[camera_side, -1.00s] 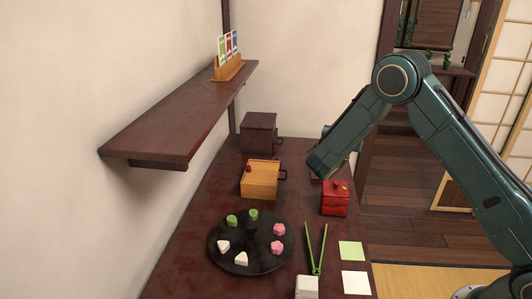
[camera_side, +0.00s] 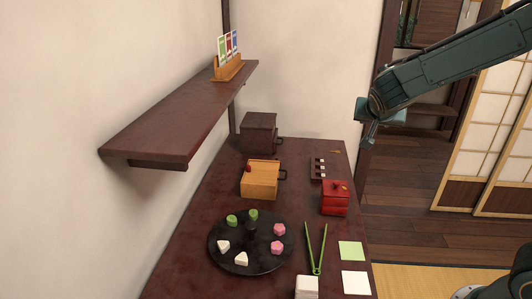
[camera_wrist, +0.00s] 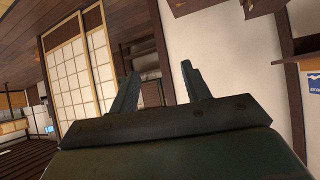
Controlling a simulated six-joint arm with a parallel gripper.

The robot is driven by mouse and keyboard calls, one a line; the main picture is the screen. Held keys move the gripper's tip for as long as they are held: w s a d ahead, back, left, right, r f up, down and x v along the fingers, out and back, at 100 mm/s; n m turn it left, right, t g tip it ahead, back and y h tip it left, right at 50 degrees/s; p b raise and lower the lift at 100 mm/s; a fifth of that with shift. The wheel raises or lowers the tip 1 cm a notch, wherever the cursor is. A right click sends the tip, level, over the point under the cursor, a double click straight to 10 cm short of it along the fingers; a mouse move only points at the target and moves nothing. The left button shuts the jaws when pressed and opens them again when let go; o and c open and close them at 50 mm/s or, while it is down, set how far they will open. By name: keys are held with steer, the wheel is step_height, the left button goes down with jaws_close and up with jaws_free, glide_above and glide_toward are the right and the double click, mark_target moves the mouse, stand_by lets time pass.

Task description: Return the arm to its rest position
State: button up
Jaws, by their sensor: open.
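My gripper (camera_side: 368,132) is up in the air to the right of the dark red table (camera_side: 190,250), near its far right edge in the side view. In the wrist view my gripper (camera_wrist: 160,88) shows two dark fingers spread apart with nothing between them. It touches nothing. The wrist camera looks across the room at shoji doors (camera_wrist: 75,70) and a pale wall, tilted.
On the table are a black round tray (camera_side: 220,256) with several sweets, a wooden box (camera_side: 260,182), a dark box (camera_side: 258,132), a red box (camera_side: 335,198), a small dark rack (camera_side: 318,170) and green tongs (camera_side: 316,255). A shelf (camera_side: 180,120) juts from the left wall.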

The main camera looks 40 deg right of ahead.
steer(key=s+a+r+n+y, duration=0.1)
steer(key=s+a+n+y, duration=0.3)
steer(key=s+a, duration=0.4)
steer(key=s+a+r+n+y, duration=0.2)
steer(key=s+a+n+y, duration=0.3)
steer(key=s, duration=1.1)
steer(key=shift+s+a+n, duration=0.25)
steer(key=shift+a+n, duration=0.95)
steer(key=shift+a, duration=0.3)
